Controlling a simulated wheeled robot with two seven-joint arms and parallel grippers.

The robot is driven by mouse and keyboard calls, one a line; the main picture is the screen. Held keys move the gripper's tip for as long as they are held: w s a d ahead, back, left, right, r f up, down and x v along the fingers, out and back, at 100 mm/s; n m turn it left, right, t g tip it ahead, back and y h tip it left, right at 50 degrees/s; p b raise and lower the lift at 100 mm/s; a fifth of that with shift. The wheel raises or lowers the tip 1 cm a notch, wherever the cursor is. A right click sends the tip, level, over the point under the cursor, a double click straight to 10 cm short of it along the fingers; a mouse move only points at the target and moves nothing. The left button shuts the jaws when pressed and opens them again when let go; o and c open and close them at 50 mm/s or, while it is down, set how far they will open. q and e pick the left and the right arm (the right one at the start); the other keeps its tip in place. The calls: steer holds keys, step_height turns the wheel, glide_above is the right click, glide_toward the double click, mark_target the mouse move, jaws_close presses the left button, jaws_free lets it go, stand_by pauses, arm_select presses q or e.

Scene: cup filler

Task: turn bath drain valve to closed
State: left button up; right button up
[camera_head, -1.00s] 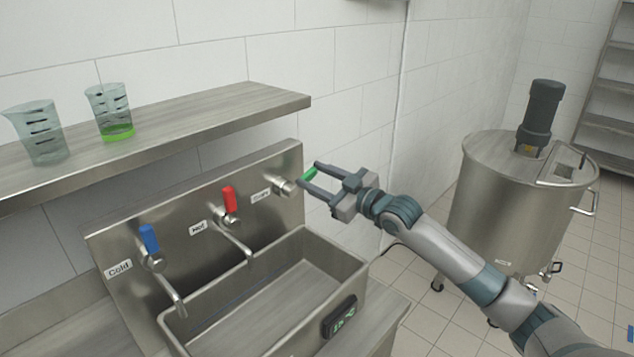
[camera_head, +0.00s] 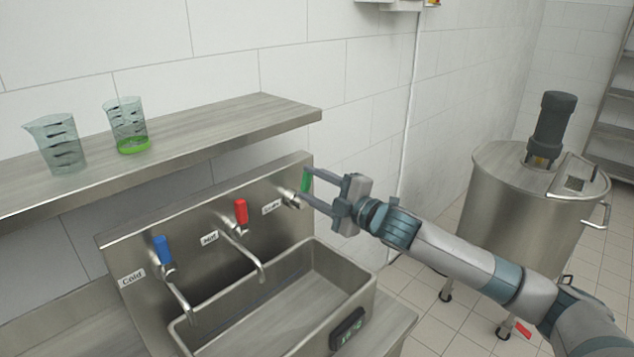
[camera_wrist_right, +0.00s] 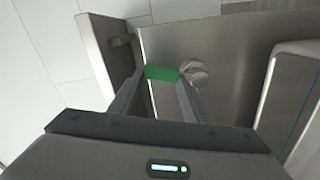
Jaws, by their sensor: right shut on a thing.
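The bath drain valve has a green handle (camera_head: 306,180) on a metal stem at the right end of the steel back panel, beside a small label (camera_head: 271,207). In the head view the handle stands roughly upright. My right gripper (camera_head: 305,183) is shut on the green handle, its fingers reaching in from the right. In the right wrist view the green handle (camera_wrist_right: 161,73) lies between the two fingertips, with the round stem (camera_wrist_right: 195,72) just to its right. My left gripper is not in view.
A blue cold tap (camera_head: 162,250) and a red hot tap (camera_head: 241,212) sit left of the valve, above the steel basin (camera_head: 372,287). Two beakers, one (camera_head: 57,145) clear and one (camera_head: 127,125) with green liquid, stand on the shelf (camera_head: 230,117). A steel tank (camera_head: 520,225) stands right.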

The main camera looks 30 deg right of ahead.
steer(key=shift+s+a+n+p, duration=0.2)
steer(key=shift+a+n, duration=0.25)
steer(key=shift+n, duration=0.4)
steer(key=shift+s+a+n+p, duration=0.1)
steer(key=shift+a+n+p, duration=0.1)
steer(key=shift+a+n, duration=0.45)
steer(key=shift+d, duration=0.2)
steer(key=o, duration=1.2)
steer(key=b+v, duration=0.9)
steer(key=v, duration=0.8)
steer(key=shift+s+f, duration=0.1)
steer(key=shift+s, duration=0.05)
